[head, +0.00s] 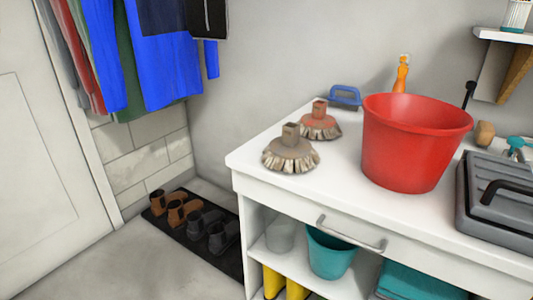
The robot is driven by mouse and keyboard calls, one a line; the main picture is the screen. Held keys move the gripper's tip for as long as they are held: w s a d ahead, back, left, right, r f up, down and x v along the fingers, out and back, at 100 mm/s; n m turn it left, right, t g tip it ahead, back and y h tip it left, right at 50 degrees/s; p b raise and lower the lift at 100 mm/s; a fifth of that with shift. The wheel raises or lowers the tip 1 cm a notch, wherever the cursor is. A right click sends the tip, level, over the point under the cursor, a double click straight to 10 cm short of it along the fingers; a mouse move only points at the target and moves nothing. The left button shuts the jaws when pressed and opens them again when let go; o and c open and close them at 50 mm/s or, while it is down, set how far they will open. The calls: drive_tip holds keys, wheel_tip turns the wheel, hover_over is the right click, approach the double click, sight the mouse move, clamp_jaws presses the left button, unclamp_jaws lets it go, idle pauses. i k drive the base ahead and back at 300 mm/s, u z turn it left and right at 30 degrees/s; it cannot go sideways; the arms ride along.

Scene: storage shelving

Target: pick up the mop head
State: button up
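Two mop heads with short square sockets on top stand on the white counter in the head view. The nearer one (291,153) is grey-brown with pale bristles and sits close to the counter's left front edge. The other (320,122) has a reddish top and pale bristles, and stands just behind it to the right. Both are upright with their bristles down. My gripper is not in view.
A red bucket (413,145) stands right of the mop heads on the white counter (330,187). A blue-handled brush (345,96) and an orange bottle (401,74) are behind. A grey toolbox (497,197) is at right. Shoes lie on a dark mat (233,259).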

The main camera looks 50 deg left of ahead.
sight(289, 147)
drive_tip(key=u, duration=0.75)
drive_tip(key=k, duration=0.3)
drive_tip(key=u, duration=0.55)
drive_tip(key=i, duration=0.4)
drive_tip(key=z, duration=0.05)
